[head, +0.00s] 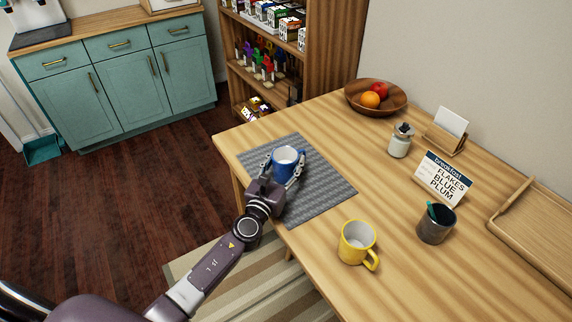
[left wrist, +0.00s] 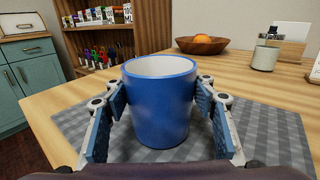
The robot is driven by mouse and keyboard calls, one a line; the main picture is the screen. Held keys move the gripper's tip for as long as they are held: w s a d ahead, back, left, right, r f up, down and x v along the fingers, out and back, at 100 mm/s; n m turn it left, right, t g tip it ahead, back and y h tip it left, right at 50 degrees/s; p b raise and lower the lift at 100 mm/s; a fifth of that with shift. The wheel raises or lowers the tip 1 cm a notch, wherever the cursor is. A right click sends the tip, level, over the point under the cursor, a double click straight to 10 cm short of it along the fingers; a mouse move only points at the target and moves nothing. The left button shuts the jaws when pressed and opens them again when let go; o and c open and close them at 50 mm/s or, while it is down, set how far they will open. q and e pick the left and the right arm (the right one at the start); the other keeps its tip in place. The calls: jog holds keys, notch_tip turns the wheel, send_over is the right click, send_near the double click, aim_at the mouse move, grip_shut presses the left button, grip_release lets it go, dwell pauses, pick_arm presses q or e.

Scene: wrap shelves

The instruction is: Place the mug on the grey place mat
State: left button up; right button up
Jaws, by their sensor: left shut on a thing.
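A blue mug with a white inside (head: 286,160) is over the grey place mat (head: 318,187), toward its far part. My left gripper (head: 280,174) is shut on the blue mug; in the left wrist view the mug (left wrist: 160,105) stands upright between its two fingers. The mug's base appears at the level of the mat (left wrist: 268,130), but I cannot tell for sure if it touches. A yellow mug (head: 354,243) stands on the bare table to the right of the mat. My right gripper is not in view.
On the wooden table (head: 320,125) are a fruit bowl (head: 385,105), a white jar (head: 400,145), a card holder (head: 443,141), a breakfast sign (head: 442,180), a dark cup (head: 436,228) and a wooden tray (head: 535,235). A shelf (head: 335,50) stands behind. The mat's near part is clear.

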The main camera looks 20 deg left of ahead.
pick_arm(q)
jog(key=shift+r, duration=0.1)
jog(key=o, duration=1.5)
jog(key=shift+s, duration=0.15)
jog(key=s, duration=1.1)
jog(key=shift+s+a, duration=0.1)
jog(key=shift+a, duration=0.05)
jog(key=shift+s, duration=0.35)
